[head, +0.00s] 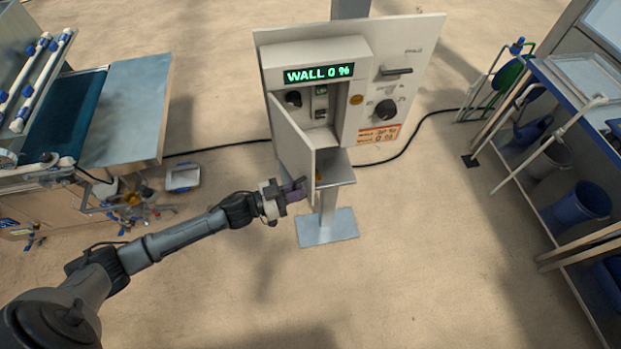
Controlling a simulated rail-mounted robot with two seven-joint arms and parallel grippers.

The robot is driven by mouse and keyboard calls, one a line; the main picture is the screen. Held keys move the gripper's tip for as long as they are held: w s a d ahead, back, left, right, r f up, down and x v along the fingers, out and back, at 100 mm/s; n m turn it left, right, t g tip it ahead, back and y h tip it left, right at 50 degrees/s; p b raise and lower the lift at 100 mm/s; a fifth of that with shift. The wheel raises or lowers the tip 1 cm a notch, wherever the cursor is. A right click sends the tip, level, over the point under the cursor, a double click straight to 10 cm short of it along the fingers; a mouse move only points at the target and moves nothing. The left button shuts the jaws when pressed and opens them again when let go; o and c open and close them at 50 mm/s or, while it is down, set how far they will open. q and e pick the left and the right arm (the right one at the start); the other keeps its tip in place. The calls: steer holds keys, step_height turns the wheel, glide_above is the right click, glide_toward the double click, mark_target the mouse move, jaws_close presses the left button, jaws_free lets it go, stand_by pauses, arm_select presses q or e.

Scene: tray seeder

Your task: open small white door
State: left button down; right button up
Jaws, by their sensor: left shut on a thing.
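The small white door (292,142) is on the left part of a white control panel (420,60) on a post. It stands ajar, swung out toward me, and a compartment with a dark knob (293,98) and a switch (320,101) shows behind it. My left gripper (298,188) is at the lower free edge of the door and is shut on it. The fingertips partly hide the door's lower edge. My right gripper is not in view.
A green display (319,73) above the compartment reads "WALL 0 %". A handle (396,71) and a dial (385,110) are on the panel's right. A conveyor bench (125,100) stands left, a shelf rack (570,110) right.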

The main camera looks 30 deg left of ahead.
arm_select(q)
steer(key=s+a+m+g+h+b, duration=0.2)
steer(key=s+a+m+g+h, duration=0.3)
steer(key=a, duration=0.4)
steer(key=shift+s+m+g+h, duration=0.4)
steer(key=shift+s+g, duration=0.35)
steer(key=shift+g, duration=0.25)
steer(key=shift+f, duration=0.15)
steer(key=c, duration=1.2)
jaws_free()
steer(key=shift+d, duration=0.1)
steer(key=shift+b+v, duration=1.3)
steer(key=shift+v, duration=5.65)
